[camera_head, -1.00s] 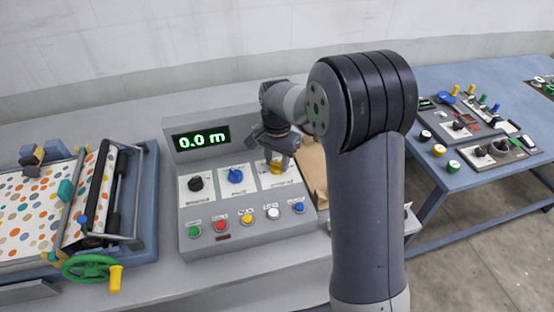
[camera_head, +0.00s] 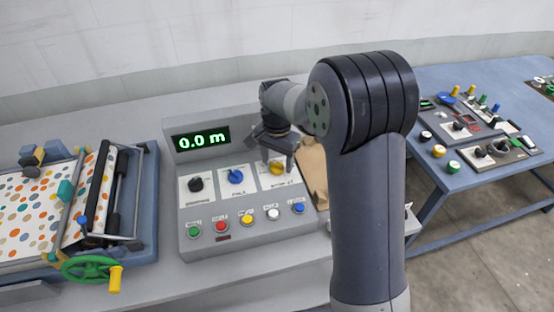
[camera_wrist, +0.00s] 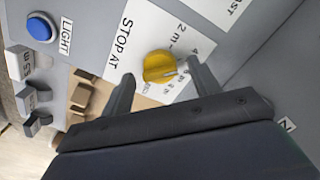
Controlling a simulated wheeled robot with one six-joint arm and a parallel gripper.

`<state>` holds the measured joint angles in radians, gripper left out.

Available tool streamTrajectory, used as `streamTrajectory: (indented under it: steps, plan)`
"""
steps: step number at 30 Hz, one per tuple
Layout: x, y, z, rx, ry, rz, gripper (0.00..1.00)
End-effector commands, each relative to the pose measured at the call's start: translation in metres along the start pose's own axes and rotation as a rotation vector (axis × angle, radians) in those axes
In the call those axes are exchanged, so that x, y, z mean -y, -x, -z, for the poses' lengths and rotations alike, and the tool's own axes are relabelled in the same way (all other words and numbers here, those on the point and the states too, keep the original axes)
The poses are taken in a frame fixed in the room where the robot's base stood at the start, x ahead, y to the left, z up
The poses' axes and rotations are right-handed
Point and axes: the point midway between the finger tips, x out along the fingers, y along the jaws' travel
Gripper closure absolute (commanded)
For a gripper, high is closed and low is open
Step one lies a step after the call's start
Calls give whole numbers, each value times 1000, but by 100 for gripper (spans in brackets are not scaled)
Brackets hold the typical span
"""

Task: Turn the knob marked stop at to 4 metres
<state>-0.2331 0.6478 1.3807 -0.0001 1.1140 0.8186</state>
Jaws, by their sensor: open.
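The yellow stop-at knob (camera_wrist: 159,67) sits on a white plate (camera_wrist: 128,40) lettered STOP AT in the wrist view. Its ridge lies toward the right side of the printed scale, near the small figures; I cannot tell exactly which mark it meets. In the head view the knob (camera_head: 277,168) is the rightmost of three on the grey console (camera_head: 188,237). My gripper (camera_wrist: 163,78) is open, with one finger on each side of the knob and a visible gap to it. My gripper (camera_head: 277,163) also shows above the knob in the head view.
The display (camera_head: 201,138) reads 0.0 m. A black knob (camera_head: 196,184) and a blue knob (camera_head: 236,176) stand left of the yellow one. Several push buttons line the front, including a blue one (camera_head: 299,208). A press with a green handwheel (camera_head: 88,269) stands left.

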Motion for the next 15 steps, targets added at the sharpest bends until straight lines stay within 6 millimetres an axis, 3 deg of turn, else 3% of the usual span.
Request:
streamTrajectory:
  steps: [15]
  plan:
    - [1,89,0,-3,0,3,41]
